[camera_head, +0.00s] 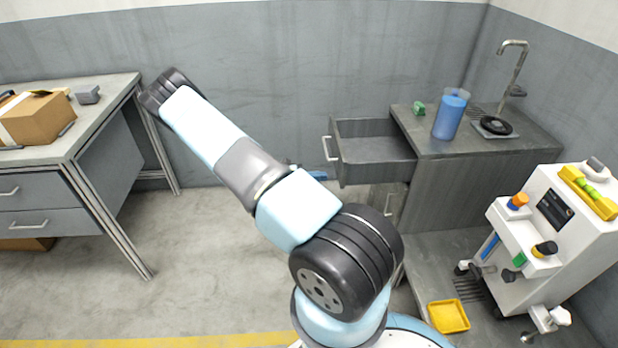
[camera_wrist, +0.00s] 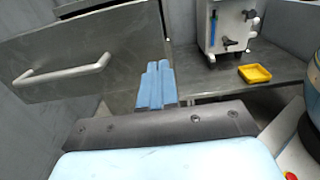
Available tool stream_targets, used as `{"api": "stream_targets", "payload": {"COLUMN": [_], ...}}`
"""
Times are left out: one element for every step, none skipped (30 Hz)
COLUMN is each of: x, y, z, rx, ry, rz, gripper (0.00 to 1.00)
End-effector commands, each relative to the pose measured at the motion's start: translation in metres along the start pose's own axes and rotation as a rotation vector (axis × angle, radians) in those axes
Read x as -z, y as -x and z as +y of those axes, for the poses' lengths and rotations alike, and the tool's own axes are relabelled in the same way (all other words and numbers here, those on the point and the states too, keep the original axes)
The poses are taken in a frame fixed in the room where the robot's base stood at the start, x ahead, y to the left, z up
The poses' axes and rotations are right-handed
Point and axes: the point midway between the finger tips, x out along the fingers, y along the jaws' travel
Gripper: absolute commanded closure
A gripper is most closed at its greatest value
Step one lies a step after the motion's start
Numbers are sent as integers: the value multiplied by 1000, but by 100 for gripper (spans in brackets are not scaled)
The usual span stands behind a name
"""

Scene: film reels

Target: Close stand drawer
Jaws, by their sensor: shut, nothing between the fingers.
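The stand (camera_head: 452,188) is a grey counter with a sink and tap. Its drawer (camera_head: 372,150) is pulled out to the left, and its inside looks empty. The drawer's pale handle (camera_head: 328,148) faces left. In the wrist view the drawer front (camera_wrist: 115,45) fills the upper left, with its handle (camera_wrist: 65,72) left of my fingers. My gripper (camera_wrist: 158,68) shows two blue fingers pressed together, empty, near the right end of the drawer front. I cannot tell whether they touch it. In the head view my arm hides most of the gripper; a bit of blue shows below the drawer handle.
A blue container (camera_head: 450,116) and a small green object (camera_head: 418,108) stand on the stand. A white wheeled machine (camera_head: 545,240) and a yellow tray (camera_head: 448,316) are at right. A desk (camera_head: 88,130) with a cardboard box (camera_head: 38,118) is at left. Floor between is clear.

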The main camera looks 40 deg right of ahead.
Motion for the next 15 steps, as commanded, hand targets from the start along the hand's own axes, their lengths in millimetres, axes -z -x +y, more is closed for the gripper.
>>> {"api": "stream_targets", "payload": {"x": [0,0,0,0,0,0,0,0,0,0,0,0,0,0,0], "y": [-9,-14,-20,-24,-28,-32,-35,-38,-41,-43,-45,-46,-47,-48,-48], "z": [-1,-1,-1,-1,-1,-1,-1,0,0,0,0,0,0,0,0], "rx": [3,3,2,2,2,2,2,1,1,1,1,0,0,0,0], "ry": [1,1,1,1,1,1,1,1,1,1,1,0,0,0,0], "rz": [-1,-1,-2,-2,-2,0,0,-1,-1,-1,-1,0,0,0,0], "gripper": [100,100,100,100,100,100,100,100,100,100,100,100,100,100,100]}}
